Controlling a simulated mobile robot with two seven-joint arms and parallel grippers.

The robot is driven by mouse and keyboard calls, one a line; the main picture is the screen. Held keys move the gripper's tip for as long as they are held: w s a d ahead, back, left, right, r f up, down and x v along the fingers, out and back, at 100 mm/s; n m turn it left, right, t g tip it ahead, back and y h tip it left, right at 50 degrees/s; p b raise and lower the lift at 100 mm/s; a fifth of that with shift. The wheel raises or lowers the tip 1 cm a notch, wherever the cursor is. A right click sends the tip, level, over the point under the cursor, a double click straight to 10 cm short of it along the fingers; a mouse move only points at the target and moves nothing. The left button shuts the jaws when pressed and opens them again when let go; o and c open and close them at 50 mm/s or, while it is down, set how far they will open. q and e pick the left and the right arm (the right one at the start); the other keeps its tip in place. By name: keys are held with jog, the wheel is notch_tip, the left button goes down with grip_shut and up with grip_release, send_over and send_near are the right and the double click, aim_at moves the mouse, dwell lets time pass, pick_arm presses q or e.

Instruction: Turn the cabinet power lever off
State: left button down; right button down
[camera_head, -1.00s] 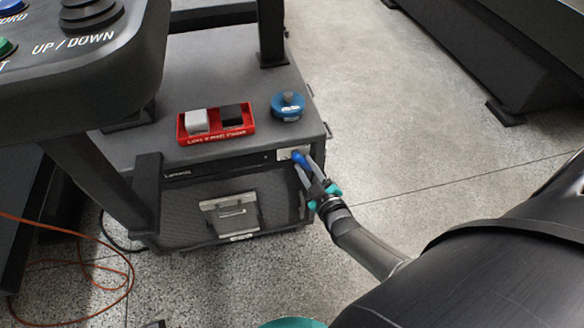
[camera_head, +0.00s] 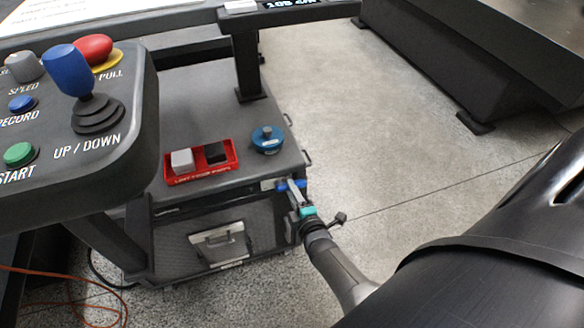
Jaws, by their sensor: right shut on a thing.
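The dark grey cabinet (camera_head: 175,250) stands on the floor left of centre. Its blue power lever (camera_head: 282,187) is at the upper right corner of the front face, on a light plate. The lever now lies nearly level, with blue showing on both sides of the fingers. My right gripper (camera_head: 294,188) reaches in from the lower right and is shut on the lever. The fingers hide the lever's middle. My left gripper is not in view.
A red tray (camera_head: 196,178) with a white and a black block, and a blue round object (camera_head: 267,140), sit on the cabinet top. A control panel (camera_head: 125,160) with a joystick overhangs at left. An orange cable (camera_head: 60,272) lies on the floor. Floor at right is open.

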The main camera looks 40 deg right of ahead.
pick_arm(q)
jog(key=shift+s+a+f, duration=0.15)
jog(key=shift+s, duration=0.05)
pick_arm(e)
jog(key=shift+r+n, duration=0.1)
jog(key=shift+n, duration=0.3)
jog(key=c, duration=0.6)
grip_release()
jog(key=shift+r, duration=0.1)
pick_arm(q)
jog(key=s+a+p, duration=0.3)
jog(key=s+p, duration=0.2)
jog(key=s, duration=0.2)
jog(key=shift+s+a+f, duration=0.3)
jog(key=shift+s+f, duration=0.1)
pick_arm(e)
jog(key=v, duration=1.5)
jog(key=shift+a, duration=0.25)
